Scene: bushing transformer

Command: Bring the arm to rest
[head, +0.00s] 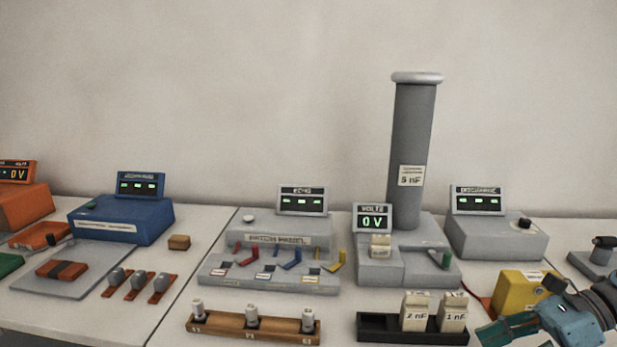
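My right gripper (512,333), teal with dark joints, comes in at the lower right corner, its fingers partly cut off by the bottom edge. It is in front of a yellow box (522,290) and to the right of a black tray (385,328). I cannot tell whether its fingers are open or shut, and no held thing shows. My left gripper is not in view.
The black tray holds blocks marked 2 nF (415,312) and 1 nF (453,312). A wooden rack (230,328) with several pegs stands left of it. A tall grey column (411,130) marked 5 nF rises behind. A blue meter box (122,222) stands left.

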